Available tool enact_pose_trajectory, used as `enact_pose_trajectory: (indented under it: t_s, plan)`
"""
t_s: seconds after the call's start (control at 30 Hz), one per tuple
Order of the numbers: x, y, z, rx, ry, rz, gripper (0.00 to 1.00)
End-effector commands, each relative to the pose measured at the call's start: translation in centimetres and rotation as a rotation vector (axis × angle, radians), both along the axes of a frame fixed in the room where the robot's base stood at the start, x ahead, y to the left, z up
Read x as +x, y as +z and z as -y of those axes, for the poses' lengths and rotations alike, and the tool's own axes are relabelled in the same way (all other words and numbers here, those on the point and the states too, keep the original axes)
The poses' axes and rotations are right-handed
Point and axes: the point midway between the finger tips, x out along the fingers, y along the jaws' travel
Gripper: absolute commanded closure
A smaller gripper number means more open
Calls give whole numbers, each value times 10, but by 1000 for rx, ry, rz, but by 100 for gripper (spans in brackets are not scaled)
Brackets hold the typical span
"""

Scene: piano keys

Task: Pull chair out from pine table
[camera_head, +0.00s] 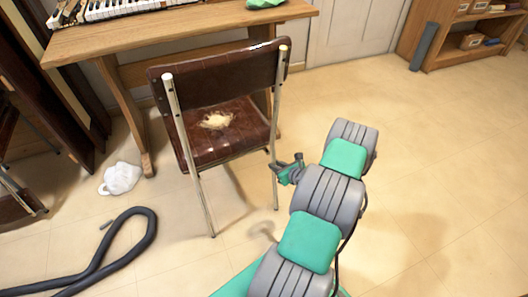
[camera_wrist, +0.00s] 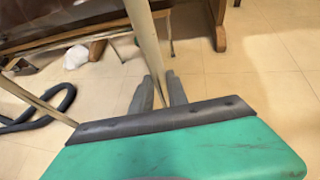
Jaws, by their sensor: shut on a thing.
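The chair (camera_head: 215,135) has a dark brown seat and back with a torn patch on the seat, and pale metal legs. It stands in front of the pine table (camera_head: 190,32), its seat front at the table's near edge. My gripper (camera_head: 276,168) is at the chair's right rear leg in the head view. In the wrist view, my gripper (camera_wrist: 158,85) has its two grey fingers on either side of the pale chair leg (camera_wrist: 144,40), shut on it. The fingertips are partly hidden by the leg.
A black hose (camera_head: 135,250) lies on the floor at lower left, near a white crumpled bag (camera_head: 120,178). Piano keys (camera_head: 110,10) lie on the table. A wooden shelf (camera_head: 465,45) stands at upper right.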

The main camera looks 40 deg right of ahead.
Motion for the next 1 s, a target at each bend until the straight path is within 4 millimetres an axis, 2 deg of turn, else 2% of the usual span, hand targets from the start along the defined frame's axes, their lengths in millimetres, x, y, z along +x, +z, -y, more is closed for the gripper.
enact_pose_trajectory:
  t_s: [0.03,0.27,0.8,1.0]
  plan:
    - [-8,-3,-1,6,-6,-9,100]
    - [-15,-3,-1,5,-5,-8,100]
    - [-58,-2,-3,2,-7,-8,100]
    - [-63,-2,-3,0,-4,-6,100]
